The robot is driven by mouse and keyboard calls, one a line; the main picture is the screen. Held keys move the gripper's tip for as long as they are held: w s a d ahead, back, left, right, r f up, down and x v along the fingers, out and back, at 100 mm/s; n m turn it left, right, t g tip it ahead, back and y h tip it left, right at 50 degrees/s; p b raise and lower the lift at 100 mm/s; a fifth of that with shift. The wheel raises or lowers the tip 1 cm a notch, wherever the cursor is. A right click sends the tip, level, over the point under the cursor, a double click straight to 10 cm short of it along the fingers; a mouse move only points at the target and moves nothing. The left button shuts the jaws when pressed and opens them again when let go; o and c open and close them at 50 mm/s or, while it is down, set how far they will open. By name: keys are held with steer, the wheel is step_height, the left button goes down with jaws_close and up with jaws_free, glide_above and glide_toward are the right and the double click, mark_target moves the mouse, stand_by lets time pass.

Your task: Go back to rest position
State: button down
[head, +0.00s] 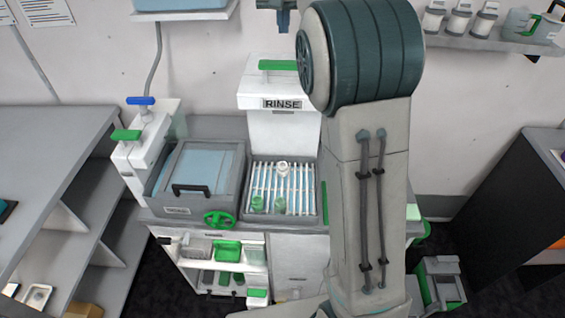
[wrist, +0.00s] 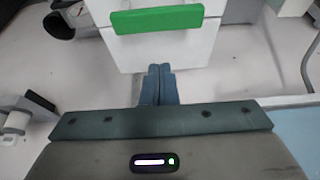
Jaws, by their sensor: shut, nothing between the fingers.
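My gripper (wrist: 159,84) is shut and empty in the wrist view, its two blue-grey fingers pressed together. A white box with a green handle (wrist: 157,20) is in view beyond the fingertips; I cannot tell the exact gap. In the head view my arm stands raised across the right of centre, and part of my gripper (head: 283,20) shows at the top edge. The white unit labelled RINSE (head: 283,104), with a green handle on top, is left of my arm.
Below the RINSE unit a slatted rack (head: 309,196) holds small green and clear items. A lidded grey box (head: 196,178) stands left of it. Shelves (head: 60,150) are at the left, a wall shelf with containers (head: 480,42) at upper right, and a dark cabinet (head: 500,215) at the right.

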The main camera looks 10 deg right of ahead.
steer(key=s+f+n+b, duration=0.1)
steer(key=s+f+b, duration=0.1)
steer(key=s+f, duration=0.5)
steer(key=s+f+n+b, duration=0.1)
steer(key=s+f, duration=0.7)
steer(key=s, duration=0.8)
steer(key=s+f+n+y+b, duration=0.1)
steer(key=s+f+b, duration=0.2)
steer(key=s+f, duration=0.4)
steer(key=s, duration=0.5)
steer(key=shift+s+a+f+g, duration=0.15)
steer(key=shift+a+f+g, duration=0.15)
steer(key=shift+a+f, duration=0.1)
